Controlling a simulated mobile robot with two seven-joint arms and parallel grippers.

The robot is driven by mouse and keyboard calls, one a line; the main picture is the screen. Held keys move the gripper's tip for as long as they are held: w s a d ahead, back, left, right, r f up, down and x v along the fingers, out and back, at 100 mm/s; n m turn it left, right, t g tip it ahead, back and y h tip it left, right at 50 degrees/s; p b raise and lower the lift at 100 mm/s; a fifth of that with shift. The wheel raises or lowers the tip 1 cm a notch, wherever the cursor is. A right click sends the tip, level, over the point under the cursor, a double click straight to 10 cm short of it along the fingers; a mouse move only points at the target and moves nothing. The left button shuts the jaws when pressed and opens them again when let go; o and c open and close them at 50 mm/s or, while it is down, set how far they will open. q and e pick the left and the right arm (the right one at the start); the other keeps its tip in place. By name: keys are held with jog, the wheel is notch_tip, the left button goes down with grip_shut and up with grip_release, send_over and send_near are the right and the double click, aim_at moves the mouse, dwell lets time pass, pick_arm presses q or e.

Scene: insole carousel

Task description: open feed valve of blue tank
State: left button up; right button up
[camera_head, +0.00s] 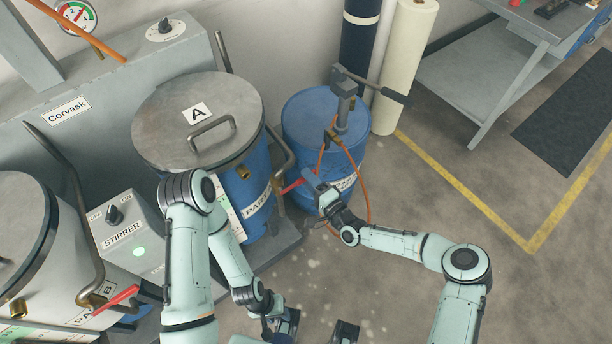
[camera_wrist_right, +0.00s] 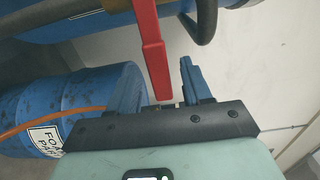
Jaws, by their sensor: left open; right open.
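The blue tank (camera_head: 258,170) under a grey lid (camera_head: 165,125) marked A stands at centre left in the head view. A red valve lever (camera_head: 293,186) sticks out low on its right side. My right gripper (camera_head: 309,182) is at the lever's outer end. In the right wrist view the red lever (camera_wrist_right: 152,60) reaches down between the spread fingers of my right gripper (camera_wrist_right: 160,88); a gap shows on its right side, and I cannot tell whether the left finger touches it. My left gripper (camera_head: 316,331) is open and empty at the bottom edge.
A blue drum (camera_head: 300,120) with a pump (camera_head: 346,95) and an orange hose (camera_head: 365,185) stands just behind my right gripper. A second tank (camera_head: 25,235) with its own red lever (camera_head: 117,299) and a stirrer box (camera_head: 125,235) are at left.

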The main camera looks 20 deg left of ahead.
jog(key=shift+x, duration=0.9)
grip_shut()
